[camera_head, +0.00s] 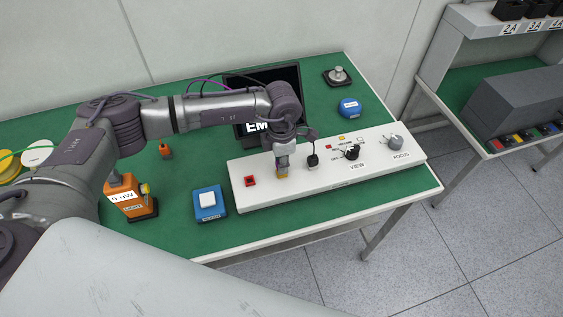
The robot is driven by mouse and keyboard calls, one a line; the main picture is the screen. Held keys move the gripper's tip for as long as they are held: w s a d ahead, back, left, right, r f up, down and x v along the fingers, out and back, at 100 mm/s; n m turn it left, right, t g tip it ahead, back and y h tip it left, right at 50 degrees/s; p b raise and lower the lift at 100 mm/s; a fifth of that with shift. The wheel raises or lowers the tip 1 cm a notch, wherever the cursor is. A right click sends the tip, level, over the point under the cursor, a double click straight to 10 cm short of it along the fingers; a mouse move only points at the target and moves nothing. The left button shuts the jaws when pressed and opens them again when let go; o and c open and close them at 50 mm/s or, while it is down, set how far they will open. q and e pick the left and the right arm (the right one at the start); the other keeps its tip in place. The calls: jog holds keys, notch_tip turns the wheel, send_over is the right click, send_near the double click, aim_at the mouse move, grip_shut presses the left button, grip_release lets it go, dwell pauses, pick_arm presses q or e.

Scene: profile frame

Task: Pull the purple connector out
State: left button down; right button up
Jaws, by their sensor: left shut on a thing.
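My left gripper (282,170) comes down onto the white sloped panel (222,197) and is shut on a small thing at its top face. The fingers hide most of that thing, and I cannot make out its colour. A yellowish patch shows at the fingertips. No purple connector can be told apart here. A thin purple cable (205,82) shows behind my left arm. A red socket (250,181) lies on the panel left of the gripper. A black plug (313,160) stands upright just right of it. My right gripper is not in view.
The panel also bears a black knob (352,152) and a grey knob (395,142). A monitor (290,75) stands behind my arm. A blue button box (209,204), an orange device (128,197) and a blue round thing (349,106) stand on the green table (235,228).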

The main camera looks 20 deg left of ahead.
pick_arm(q)
jog(key=shift+r, duration=0.4)
jog(key=shift+r+p, duration=1)
jog(key=shift+r, duration=0.4)
